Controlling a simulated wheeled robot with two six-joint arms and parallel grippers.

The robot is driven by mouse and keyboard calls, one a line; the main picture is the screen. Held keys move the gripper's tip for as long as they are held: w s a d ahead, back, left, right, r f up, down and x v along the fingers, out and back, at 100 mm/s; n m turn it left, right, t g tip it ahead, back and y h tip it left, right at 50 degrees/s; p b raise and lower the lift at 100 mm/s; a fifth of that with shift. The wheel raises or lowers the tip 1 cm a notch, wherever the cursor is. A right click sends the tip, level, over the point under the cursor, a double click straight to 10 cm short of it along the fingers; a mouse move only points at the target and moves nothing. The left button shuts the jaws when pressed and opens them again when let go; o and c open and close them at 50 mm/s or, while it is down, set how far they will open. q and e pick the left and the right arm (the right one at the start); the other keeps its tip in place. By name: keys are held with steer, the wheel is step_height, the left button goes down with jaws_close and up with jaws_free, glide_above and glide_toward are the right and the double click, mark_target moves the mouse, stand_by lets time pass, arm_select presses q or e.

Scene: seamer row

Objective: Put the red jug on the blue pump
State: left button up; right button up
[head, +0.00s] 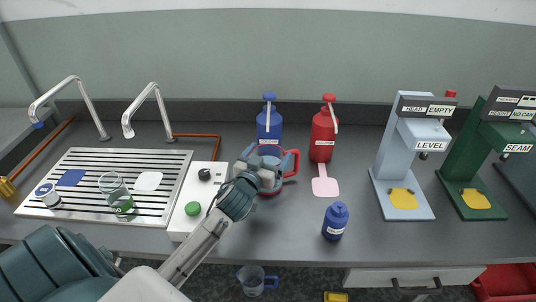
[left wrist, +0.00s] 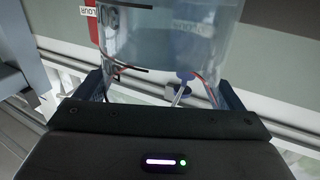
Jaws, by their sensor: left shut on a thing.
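The clear jug with a red rim and red handle, the red jug (head: 296,163), is in front of the blue pump (head: 269,124). My left gripper (head: 260,168) is shut on the jug and covers much of it. In the left wrist view, the jug's clear body (left wrist: 165,45) fills the space between the two fingers (left wrist: 163,92). The blue pump stands upright at the back, its lower part hidden behind the jug. I cannot tell whether the jug touches the counter or a pad under it. My right gripper is not in view.
A red pump (head: 322,133) with a pink pad (head: 325,188) stands right of the jug. A blue bottle (head: 335,222) stands nearer. A slatted drain tray (head: 85,207) and a button box (head: 183,225) lie left. Two seamer machines stand right. Another jug (head: 251,280) shows below the counter edge.

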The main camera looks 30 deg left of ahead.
arm_select(q)
steer(key=o, duration=1.7)
steer(key=shift+f, duration=0.1)
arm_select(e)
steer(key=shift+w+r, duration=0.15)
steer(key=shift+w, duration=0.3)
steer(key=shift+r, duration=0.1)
arm_select(q)
steer(key=shift+s, duration=0.5)
steer(key=shift+s+d+b, duration=0.3)
steer(key=shift+s+b, duration=0.15)
steer(key=shift+s, duration=1.35)
steer(key=shift+s+d+b, duration=0.35)
steer(key=shift+s+b, duration=0.15)
steer(key=shift+s, duration=1.35)
steer(key=shift+s+d+b, duration=0.3)
steer(key=shift+s+b, duration=0.15)
steer(key=shift+s, duration=1.35)
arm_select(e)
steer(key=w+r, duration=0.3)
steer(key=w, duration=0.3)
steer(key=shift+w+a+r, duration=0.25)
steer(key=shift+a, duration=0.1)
